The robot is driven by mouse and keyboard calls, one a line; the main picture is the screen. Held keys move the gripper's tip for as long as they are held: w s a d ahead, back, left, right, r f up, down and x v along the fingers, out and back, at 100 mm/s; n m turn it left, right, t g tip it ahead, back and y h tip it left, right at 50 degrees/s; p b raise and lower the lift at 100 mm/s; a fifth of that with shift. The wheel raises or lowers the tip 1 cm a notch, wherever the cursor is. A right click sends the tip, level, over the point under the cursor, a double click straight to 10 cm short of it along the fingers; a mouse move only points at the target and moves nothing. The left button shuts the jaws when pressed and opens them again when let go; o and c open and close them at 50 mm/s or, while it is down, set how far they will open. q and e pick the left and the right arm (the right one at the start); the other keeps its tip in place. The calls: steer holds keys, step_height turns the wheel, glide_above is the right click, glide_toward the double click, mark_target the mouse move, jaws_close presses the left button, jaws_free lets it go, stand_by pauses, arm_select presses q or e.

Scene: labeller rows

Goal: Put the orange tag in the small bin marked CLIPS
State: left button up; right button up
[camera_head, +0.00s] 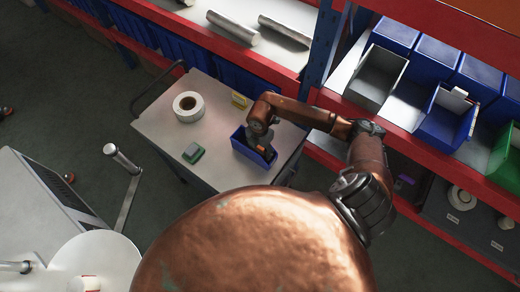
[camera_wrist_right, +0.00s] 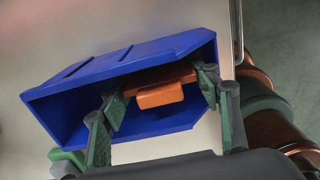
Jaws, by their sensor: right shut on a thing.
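The orange tag (camera_wrist_right: 160,96) is between the fingers of my right gripper (camera_wrist_right: 161,92) in the right wrist view, with a finger at each end. The gripper is shut on it. The tag is at the open mouth of a small blue bin (camera_wrist_right: 75,103); I cannot tell if it touches the bin. In the head view the blue bin (camera_head: 240,145) stands on a grey trolley top, and my right gripper (camera_head: 265,148) points down over it. No CLIPS marking is readable. My left gripper is out of view.
The trolley (camera_head: 222,97) also carries a white tape roll (camera_head: 188,106), a green block (camera_head: 193,153) and a yellow item (camera_head: 240,99). Red-edged shelves hold a grey bin (camera_head: 376,76), a blue bin (camera_head: 446,118) and a green bin (camera_head: 505,155). A blue upright (camera_head: 321,45) stands behind my arm.

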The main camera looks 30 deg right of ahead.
steer(key=shift+f, duration=0.15)
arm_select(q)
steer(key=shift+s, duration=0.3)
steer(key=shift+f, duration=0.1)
arm_select(e)
steer(key=shift+f, duration=0.15)
steer(key=o, duration=0.7)
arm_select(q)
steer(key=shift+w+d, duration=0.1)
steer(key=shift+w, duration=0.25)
arm_select(e)
steer(key=shift+o, duration=0.7)
